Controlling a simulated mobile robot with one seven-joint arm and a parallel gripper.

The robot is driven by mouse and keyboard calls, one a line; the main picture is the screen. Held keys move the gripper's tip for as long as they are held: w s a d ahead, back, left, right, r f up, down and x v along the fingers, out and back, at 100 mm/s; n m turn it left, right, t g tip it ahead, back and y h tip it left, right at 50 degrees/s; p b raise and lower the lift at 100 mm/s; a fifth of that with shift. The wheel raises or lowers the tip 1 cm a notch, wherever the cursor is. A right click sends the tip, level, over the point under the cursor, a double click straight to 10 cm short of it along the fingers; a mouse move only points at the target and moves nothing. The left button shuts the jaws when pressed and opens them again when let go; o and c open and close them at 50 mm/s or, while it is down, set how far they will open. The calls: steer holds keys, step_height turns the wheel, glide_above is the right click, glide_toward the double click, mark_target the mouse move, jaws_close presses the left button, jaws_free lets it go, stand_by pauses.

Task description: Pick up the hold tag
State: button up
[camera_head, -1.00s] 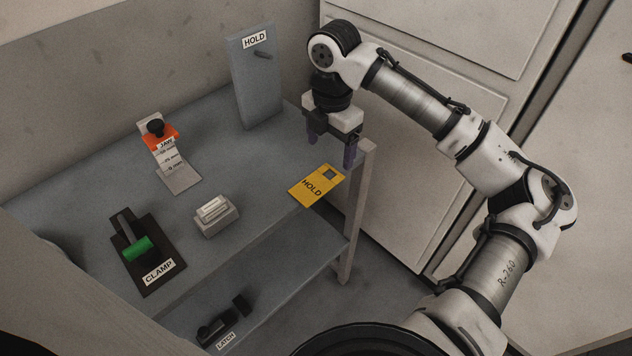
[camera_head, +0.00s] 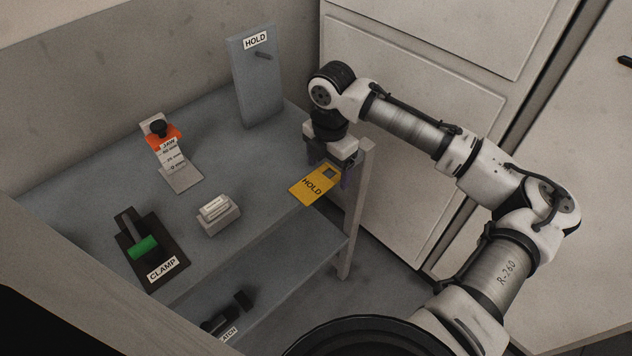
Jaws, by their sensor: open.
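The yellow hold tag (camera_head: 313,188) lies flat near the right front edge of the upper grey shelf, with black HOLD lettering and a square hole at its upper right. My gripper (camera_head: 328,172) points down over the tag's holed end. Its jaws are open, one finger at the tag's far left side and one at its right. The fingers are partly hidden by the gripper body and the tag. I cannot tell whether they touch the tag.
A grey upright board (camera_head: 256,80) labelled HOLD, with a peg, stands behind. An orange-topped jaw gauge (camera_head: 172,160), a pale block (camera_head: 218,216) and a CLAMP fixture (camera_head: 150,253) stand to the left. A shelf post (camera_head: 357,215) is close on the right. A dark latch (camera_head: 228,313) lies below.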

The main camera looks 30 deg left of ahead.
steer(key=c, duration=1.1)
step_height(320, 180, up, 20)
steer(key=shift+r+b, duration=0.1)
steer(key=shift+b, duration=0.75)
